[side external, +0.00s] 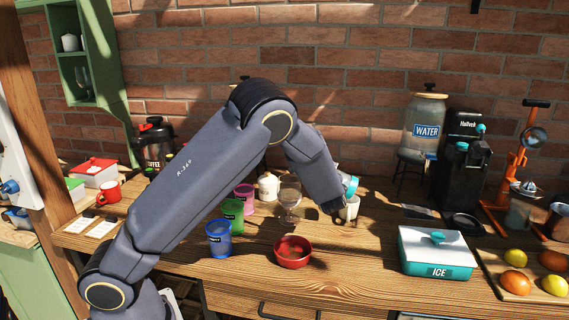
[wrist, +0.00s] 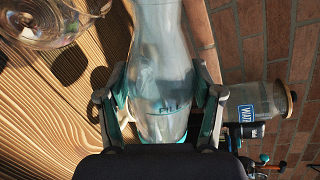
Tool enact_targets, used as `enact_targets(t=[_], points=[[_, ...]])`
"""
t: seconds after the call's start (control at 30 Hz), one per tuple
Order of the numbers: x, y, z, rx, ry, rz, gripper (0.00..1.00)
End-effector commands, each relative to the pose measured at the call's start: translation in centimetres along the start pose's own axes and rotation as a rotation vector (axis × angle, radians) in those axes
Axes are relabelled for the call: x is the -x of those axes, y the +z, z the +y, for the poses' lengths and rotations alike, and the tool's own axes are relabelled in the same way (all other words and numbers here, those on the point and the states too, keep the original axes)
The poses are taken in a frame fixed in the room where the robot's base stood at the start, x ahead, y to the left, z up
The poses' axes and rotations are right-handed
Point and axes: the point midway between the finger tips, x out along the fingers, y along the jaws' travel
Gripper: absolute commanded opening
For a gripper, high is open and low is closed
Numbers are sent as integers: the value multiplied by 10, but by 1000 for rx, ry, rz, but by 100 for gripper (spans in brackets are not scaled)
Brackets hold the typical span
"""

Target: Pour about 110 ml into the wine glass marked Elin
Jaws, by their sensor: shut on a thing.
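My gripper (wrist: 160,108) is shut on a clear glass carafe (wrist: 158,50), one finger on each side of its body. In the side view my gripper (side external: 342,205) is above the table, right of a wine glass (side external: 290,196); a pale shape beside the gripper may be the carafe, but I cannot tell. The wine glass stands upright on the wood. A clear glass also shows at the upper left of the wrist view (wrist: 48,22), apart from the carafe. I cannot read a name or see a liquid level on it.
A red bowl (side external: 293,252) stands in front of the wine glass. Blue (side external: 218,238), green (side external: 233,210) and pink (side external: 245,195) cups stand to its left, a white pot (side external: 268,186) behind. An ice box (side external: 437,256) and fruit board (side external: 490,262) are at right.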

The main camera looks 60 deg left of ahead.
Motion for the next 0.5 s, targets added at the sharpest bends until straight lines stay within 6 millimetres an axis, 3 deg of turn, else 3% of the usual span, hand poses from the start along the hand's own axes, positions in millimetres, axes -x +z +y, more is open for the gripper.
enact_targets(t=[0.27,0.4,0.5], points=[[0,2,-2,-64,-2,-19,9],[-4,1,13,-235,1,-64,9],[1,12,-6,-281,-3,-79,9]])
